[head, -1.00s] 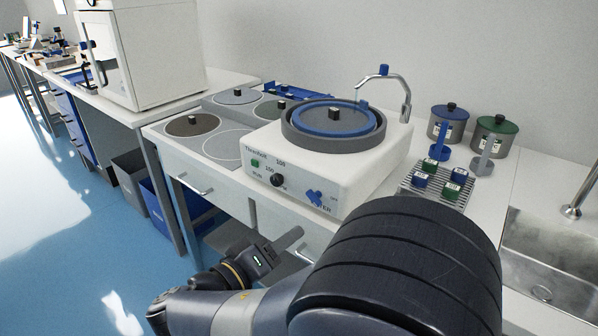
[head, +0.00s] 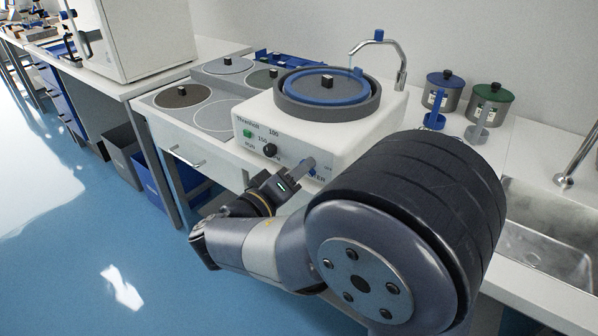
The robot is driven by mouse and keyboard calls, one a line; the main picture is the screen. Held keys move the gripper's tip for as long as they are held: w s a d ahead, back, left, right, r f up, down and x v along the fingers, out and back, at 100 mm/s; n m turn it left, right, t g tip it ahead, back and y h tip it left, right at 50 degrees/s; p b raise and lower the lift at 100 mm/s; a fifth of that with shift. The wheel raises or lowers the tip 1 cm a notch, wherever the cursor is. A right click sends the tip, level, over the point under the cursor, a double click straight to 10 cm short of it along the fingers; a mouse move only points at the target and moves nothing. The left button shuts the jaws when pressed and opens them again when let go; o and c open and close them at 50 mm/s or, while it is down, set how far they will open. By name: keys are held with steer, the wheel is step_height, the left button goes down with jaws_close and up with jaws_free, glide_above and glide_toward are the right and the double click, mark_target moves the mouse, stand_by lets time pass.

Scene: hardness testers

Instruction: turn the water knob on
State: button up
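The grinder-polisher (head: 345,150) is a white machine with a round grey and blue bowl on top. Its blue water knob (head: 312,172) sits at the right of the front panel. My gripper's fingers mostly cover it, and only a little blue shows. My gripper (head: 304,168) is right at the knob, pointing at the panel from the lower left. I cannot tell whether the fingers touch the knob or how far apart they are. A curved metal tap (head: 402,62) with a blue top reaches over the bowl.
A black dial (head: 270,150) and a green button (head: 247,133) are left of the water knob. Blue-lidded (head: 445,92) and green-lidded (head: 487,104) pots stand at the right, near a sink (head: 540,240). A drawer handle (head: 188,158) sticks out below the counter.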

steer(key=shift+w+d, duration=0.1)
steer(key=shift+w, duration=0.05)
jaws_close()
stand_by(0.4)
steer(key=shift+f+n+p, duration=0.1)
steer(key=shift+n+p, duration=1)
steer(key=shift+n, duration=2.4)
